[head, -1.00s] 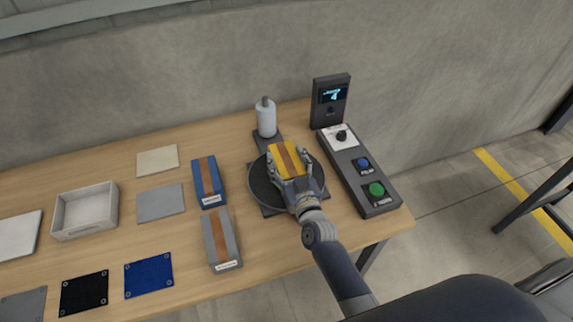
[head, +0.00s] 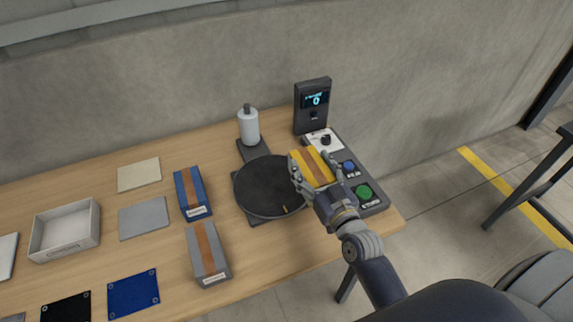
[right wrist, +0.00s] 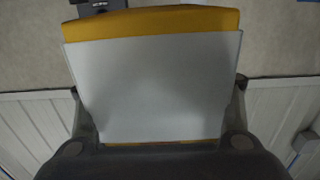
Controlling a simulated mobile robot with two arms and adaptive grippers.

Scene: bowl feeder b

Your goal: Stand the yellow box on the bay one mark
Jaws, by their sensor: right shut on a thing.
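The yellow box (head: 312,166) has a brown stripe across it. My right gripper (head: 315,170) is shut on it and holds it raised, to the right of the black turntable disc (head: 262,186). In the right wrist view the box (right wrist: 150,22) shows a yellow edge and a large pale face between the fingers. Flat square mats lie at the left: beige (head: 139,174), grey (head: 144,218), blue (head: 133,294) and black (head: 66,310). I cannot tell which of them is the bay one mark. My left gripper is out of view.
A blue box (head: 191,193) and a grey box (head: 207,253) stand between the mats and disc. A white tray (head: 66,231) is at left. A bottle (head: 248,126), a display post (head: 312,106) reading 0 and a button panel (head: 372,206) stand at the back and right.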

